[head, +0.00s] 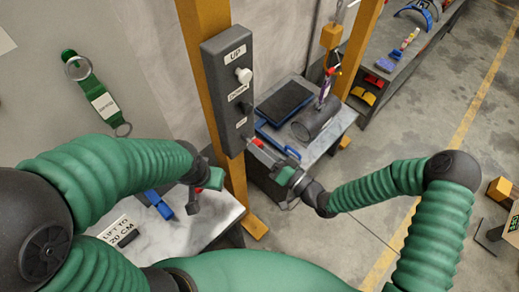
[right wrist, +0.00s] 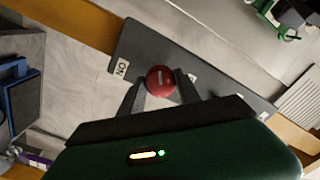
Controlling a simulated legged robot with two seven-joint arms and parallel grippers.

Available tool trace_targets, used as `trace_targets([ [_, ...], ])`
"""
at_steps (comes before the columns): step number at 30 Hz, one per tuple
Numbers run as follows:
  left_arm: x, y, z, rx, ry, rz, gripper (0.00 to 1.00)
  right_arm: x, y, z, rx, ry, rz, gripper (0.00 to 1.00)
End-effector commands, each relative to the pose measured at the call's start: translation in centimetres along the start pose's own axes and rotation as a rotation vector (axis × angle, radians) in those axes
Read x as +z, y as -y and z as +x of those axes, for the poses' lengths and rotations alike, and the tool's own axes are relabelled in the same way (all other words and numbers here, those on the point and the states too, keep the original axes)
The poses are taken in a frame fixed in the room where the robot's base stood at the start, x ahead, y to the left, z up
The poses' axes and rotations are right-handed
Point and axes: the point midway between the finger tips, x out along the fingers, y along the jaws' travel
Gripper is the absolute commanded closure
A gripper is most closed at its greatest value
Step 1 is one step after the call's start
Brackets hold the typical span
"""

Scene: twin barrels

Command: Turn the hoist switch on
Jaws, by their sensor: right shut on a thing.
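The grey hoist control box (head: 222,84) hangs on a yellow post in the head view, with a white UP knob (head: 244,75) and a dark knob below it. In the right wrist view the box (right wrist: 135,50) carries a round red switch knob (right wrist: 160,75), with an "ON" label to its left. My right gripper (head: 253,145) reaches the lower end of the box; its fingers (right wrist: 160,90) are shut on the red knob, one on each side. My left gripper (head: 197,199) is over the white table, away from the box; its finger gap is unclear.
The white table (head: 222,210) holds a blue item (head: 158,203) and a "LIFT TO 20 CM" sign (head: 117,230). Behind the post, a grey table (head: 338,122) holds a dark cylinder (head: 317,122) under the hoist hook.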

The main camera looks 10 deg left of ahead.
Motion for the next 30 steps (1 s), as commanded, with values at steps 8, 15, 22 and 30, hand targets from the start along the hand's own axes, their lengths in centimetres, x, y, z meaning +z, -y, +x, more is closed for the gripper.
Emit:
trace_targets([
  [8, 0.05, 0.0, 0.21, 0.0, 0.0, 0.0, 0.64, 0.08, -0.4, -0.2, 0.01, -0.009, 0.256, 1.0],
  [15, 0.07, 0.0, 0.3, 0.0, 0.0, 0.0, 0.64, 0.12, -0.44, -0.21, 0.012, -0.015, 0.433, 1.0],
  [22, 0.08, 0.0, 0.36, 0.0, 0.0, 0.0, 0.64, 0.14, -0.44, -0.19, 0.013, -0.018, 0.538, 1.0],
  [30, 0.09, 0.0, 0.38, 0.0, 0.0, 0.0, 0.64, 0.19, -0.53, -0.22, 0.015, -0.019, 0.585, 1.0],
])
